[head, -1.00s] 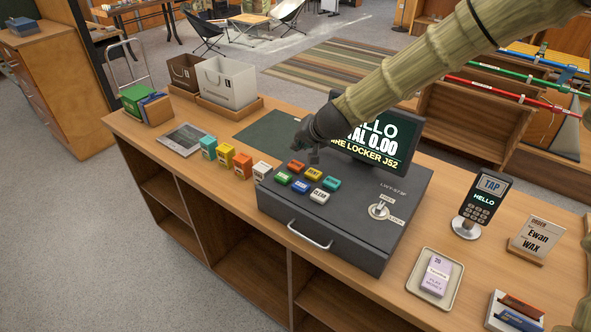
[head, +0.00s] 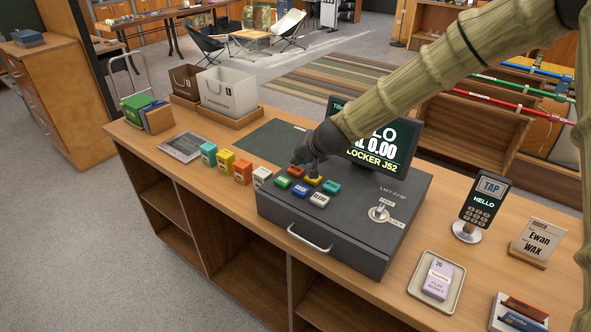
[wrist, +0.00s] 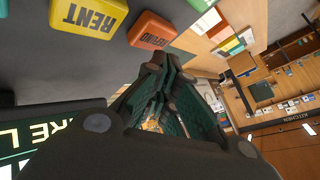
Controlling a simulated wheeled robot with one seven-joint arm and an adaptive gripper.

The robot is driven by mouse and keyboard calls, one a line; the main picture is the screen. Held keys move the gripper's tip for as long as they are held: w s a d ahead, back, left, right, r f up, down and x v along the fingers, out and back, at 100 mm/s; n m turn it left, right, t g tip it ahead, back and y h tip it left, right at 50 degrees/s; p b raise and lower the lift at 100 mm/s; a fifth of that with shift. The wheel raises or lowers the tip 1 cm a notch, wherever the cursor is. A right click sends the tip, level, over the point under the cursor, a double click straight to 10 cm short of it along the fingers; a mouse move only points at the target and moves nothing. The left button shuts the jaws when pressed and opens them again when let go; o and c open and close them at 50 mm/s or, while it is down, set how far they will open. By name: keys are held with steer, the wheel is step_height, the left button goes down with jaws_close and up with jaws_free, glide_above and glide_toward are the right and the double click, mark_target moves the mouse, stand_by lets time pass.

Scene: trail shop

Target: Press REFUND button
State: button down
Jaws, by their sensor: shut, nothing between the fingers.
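The REFUND button is an orange-red key, lettered in the wrist view (wrist: 152,30). In the head view the orange-red key (head: 297,171) is at the back left of the key group on the dark cash register (head: 360,215). My gripper (head: 314,172) is shut and empty, pointing down over the back row of keys, close to the orange-red and yellow keys. In the wrist view its fingertips (wrist: 153,66) are just beside the REFUND button's edge. I cannot tell whether they touch. The button's face is not hidden there.
The yellow RENT button (wrist: 88,15) is beside REFUND. Blue (head: 300,190), green (head: 283,183), teal (head: 331,186) and white CLEAR (head: 320,200) keys are close by. A card reader (head: 484,202) stands to the right.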

steer(key=shift+s+r, duration=0.2)
steer(key=shift+w+f, duration=0.1)
steer(key=shift+w, duration=0.05)
stand_by(0.5)
steer(key=shift+f+b, duration=0.3)
steer(key=shift+f, duration=0.1)
steer(key=shift+f, duration=0.4)
stand_by(0.8)
steer(key=shift+r, duration=0.15)
steer(key=shift+r+p, duration=0.45)
steer(key=shift+r, duration=0.25)
steer(key=shift+r, duration=0.1)
